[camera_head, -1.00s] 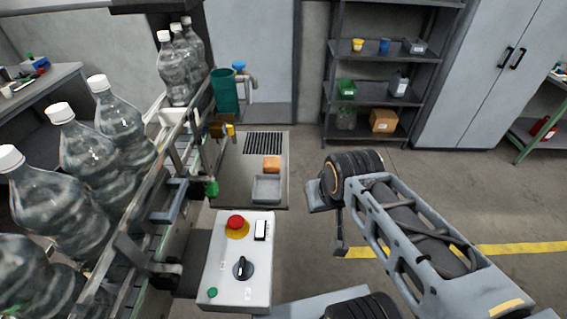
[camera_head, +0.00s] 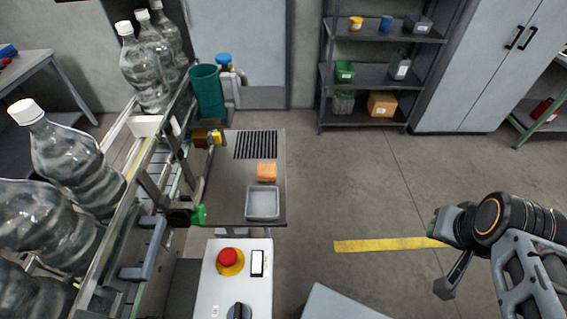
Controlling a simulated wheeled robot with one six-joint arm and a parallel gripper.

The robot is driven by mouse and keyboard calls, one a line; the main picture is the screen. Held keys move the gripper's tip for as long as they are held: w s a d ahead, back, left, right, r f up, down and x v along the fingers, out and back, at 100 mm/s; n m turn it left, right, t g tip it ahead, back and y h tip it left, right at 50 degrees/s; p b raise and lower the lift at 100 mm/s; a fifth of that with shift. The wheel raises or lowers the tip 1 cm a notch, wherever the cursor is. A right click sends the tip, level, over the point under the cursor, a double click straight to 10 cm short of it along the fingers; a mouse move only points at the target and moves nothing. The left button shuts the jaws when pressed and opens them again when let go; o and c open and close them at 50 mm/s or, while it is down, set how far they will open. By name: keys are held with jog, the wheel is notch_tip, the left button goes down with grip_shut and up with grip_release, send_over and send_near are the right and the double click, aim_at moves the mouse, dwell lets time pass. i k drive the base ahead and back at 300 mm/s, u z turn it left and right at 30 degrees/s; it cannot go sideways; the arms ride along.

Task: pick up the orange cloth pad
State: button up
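The orange cloth pad (camera_head: 267,172) lies on the grey side table (camera_head: 225,190), between a black slotted grille and a shallow grey tray (camera_head: 263,203). Nothing covers it. My gripper (camera_head: 445,262) is at the lower right, over the floor, well apart from the pad and to its right.
A conveyor with large clear bottles (camera_head: 62,150) runs along the left. A control box with a red button (camera_head: 229,257) stands in front of the table. A green bin (camera_head: 207,92) stands behind-left of the pad. Shelving (camera_head: 380,75) is at the back. Open floor lies right of the table.

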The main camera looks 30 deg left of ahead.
aim_at(266, 171)
jog(key=i, duration=1.15)
jog(key=u, duration=3.1)
